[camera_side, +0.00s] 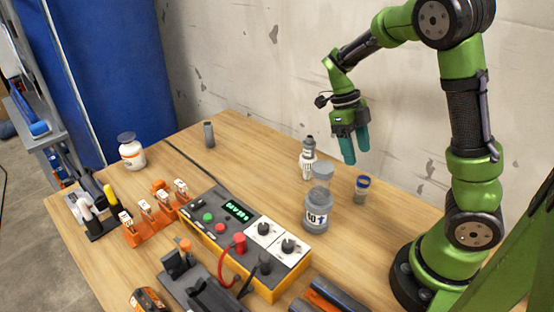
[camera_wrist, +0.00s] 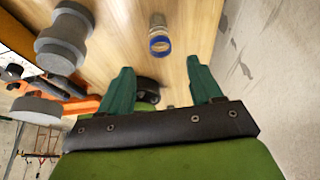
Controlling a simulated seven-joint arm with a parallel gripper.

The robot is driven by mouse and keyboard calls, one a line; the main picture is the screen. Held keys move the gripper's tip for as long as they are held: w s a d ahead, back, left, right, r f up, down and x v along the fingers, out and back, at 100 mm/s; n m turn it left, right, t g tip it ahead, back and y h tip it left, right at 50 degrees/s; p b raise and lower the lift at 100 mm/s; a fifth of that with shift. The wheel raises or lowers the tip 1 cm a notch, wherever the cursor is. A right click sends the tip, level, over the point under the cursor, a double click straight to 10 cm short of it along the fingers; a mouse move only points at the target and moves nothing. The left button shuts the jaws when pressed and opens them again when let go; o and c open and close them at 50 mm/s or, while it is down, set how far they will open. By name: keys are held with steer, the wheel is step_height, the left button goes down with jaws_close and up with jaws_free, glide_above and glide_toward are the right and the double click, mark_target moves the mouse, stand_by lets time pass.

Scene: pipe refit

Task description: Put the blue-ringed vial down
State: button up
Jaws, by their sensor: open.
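The blue-ringed vial (camera_side: 361,190) stands upright on the wooden table, right of the large grey-lidded bottle. It also shows in the wrist view, its blue ring (camera_wrist: 159,43) facing the camera, beyond and between the fingers. My gripper (camera_side: 356,148) is open and empty, with teal fingers, above the table and apart from the vial. In the wrist view my gripper (camera_wrist: 163,85) has its two fingers spread wide, with nothing between them.
A grey-lidded bottle (camera_side: 318,206) and a white dropper bottle (camera_side: 308,160) stand close left of the vial. A yellow-sided control box (camera_side: 243,240) with a red cable lies further left. A grey vial (camera_side: 209,135) stands at the back. The table's back middle is clear.

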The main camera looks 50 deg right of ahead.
steer(key=s+a+r+n+t+y, duration=0.1)
steer(key=a+r+n+t, duration=0.4)
steer(key=n, duration=1.1)
steer(key=s+a+r+n+t+y, duration=0.1)
steer(key=s+a+r+n+t, duration=0.2)
steer(key=a+r+n+t, duration=0.3)
steer(key=a+n, duration=0.4)
steer(key=n, duration=0.6)
steer(key=shift+a+r+t, duration=0.15)
steer(key=shift+r+t, duration=0.15)
steer(key=shift+r, duration=0.05)
steer(key=shift+s, duration=0.1)
